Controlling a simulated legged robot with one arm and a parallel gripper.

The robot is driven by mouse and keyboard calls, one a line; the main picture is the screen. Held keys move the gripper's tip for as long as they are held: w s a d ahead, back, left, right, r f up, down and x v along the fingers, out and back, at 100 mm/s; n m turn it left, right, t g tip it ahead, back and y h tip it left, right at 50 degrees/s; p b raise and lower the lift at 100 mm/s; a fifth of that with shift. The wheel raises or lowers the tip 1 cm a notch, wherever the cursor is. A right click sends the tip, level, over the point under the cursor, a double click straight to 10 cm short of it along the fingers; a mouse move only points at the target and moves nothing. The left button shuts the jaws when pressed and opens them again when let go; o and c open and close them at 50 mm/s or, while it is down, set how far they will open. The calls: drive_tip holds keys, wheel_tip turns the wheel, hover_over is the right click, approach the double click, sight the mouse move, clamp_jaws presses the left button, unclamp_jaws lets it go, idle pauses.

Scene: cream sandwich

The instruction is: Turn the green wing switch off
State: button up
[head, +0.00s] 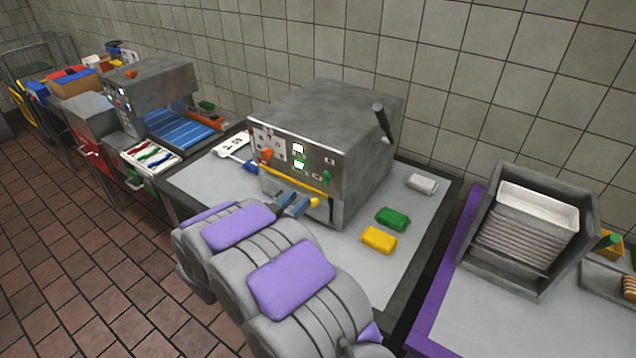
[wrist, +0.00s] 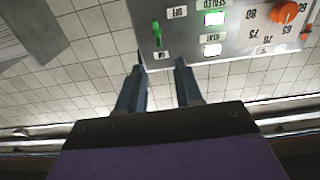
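The green wing switch (head: 326,177) is on the right part of the front panel of a grey metal machine (head: 345,120). In the wrist view the green switch (wrist: 157,33) is a narrow upright bar near the panel's edge, beside a small label reading OFF. My gripper (head: 297,203) is in front of the panel, low and left of the switch in the head view. In the wrist view my gripper (wrist: 160,63) has its two blue-grey fingers apart with nothing between them. The switch lies just beyond the fingertips, roughly centred between them; contact is not visible.
Beside the switch are a green-lit indicator (wrist: 214,18), a white one (wrist: 212,50) and an orange dial (wrist: 285,12). A yellow bar (head: 290,177) crosses the machine's front. Green (head: 393,218) and yellow (head: 379,240) packs lie on the table right of it.

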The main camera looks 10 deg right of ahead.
sight(324, 177)
drive_tip(key=b+x, duration=0.1)
drive_tip(key=x, duration=0.7)
drive_tip(key=shift+w+d, duration=0.1)
drive_tip(key=shift+d, duration=0.35)
drive_tip(key=shift+b+x, duration=0.35)
drive_tip(key=shift+x, duration=0.55)
drive_tip(key=shift+w, duration=0.1)
drive_tip(key=shift+c, duration=0.2)
clamp_jaws()
